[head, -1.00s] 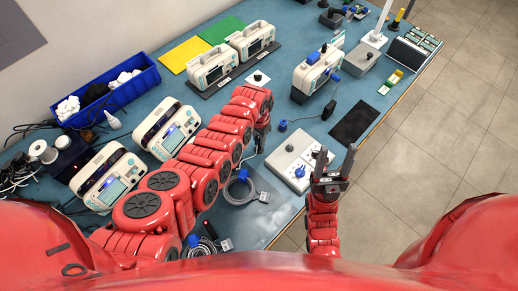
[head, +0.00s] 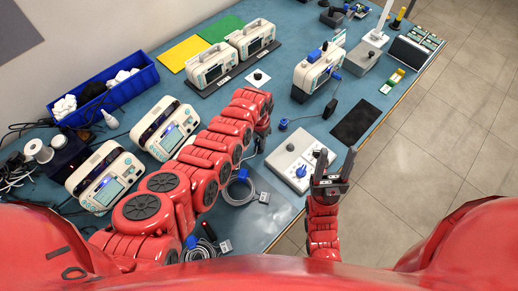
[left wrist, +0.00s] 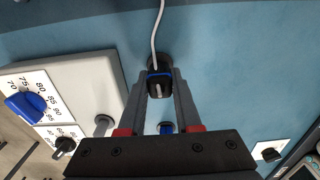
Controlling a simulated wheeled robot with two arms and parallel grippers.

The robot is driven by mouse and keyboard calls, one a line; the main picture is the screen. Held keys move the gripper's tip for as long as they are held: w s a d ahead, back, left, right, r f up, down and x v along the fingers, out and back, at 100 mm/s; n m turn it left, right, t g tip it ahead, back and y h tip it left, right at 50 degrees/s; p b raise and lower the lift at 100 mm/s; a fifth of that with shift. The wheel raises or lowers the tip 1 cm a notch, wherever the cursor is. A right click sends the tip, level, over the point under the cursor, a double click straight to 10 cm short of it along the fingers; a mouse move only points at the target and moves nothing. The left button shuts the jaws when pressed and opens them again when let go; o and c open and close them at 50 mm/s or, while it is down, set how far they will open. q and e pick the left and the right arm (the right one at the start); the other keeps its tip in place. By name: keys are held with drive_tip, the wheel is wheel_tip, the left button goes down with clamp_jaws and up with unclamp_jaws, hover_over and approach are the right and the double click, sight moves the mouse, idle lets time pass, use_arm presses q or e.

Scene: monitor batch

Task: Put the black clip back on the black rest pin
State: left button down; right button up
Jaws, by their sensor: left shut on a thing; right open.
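The black clip (left wrist: 159,87), with a blue band and a grey cable, is between the fingertips of my left gripper (left wrist: 160,92) in the left wrist view. My left gripper is shut on it. A dark round shape lies just behind the clip; I cannot tell whether it is part of it. In the head view my left gripper (head: 262,130) is mostly hidden by its arm. A white square plate with a black pin (head: 258,76) stands above it, apart; it also shows at the right of the left wrist view (left wrist: 268,151). My right gripper (head: 328,165) is open and empty.
A grey box with dials (head: 290,158) lies between the grippers. A blue clip (head: 283,125) with a cable lies right of my left gripper. A cable coil (head: 240,190) lies below it. White monitors (head: 165,128) stand left and behind. A black mat (head: 356,122) lies at the right.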

use_arm(q)
drive_tip(key=shift+f+b, duration=0.6)
drive_tip(key=shift+f, duration=0.1)
idle(0.7)
drive_tip(key=c, duration=0.5)
unclamp_jaws()
drive_tip(key=shift+r, duration=0.45)
wheel_tip(320, 180, up, 10)
drive_tip(key=b, duration=0.2)
drive_tip(key=shift+w+b, duration=0.1)
drive_tip(key=shift+b, duration=0.25)
wheel_tip(320, 180, up, 6)
drive_tip(key=p, duration=0.4)
drive_tip(key=shift+r, duration=0.25)
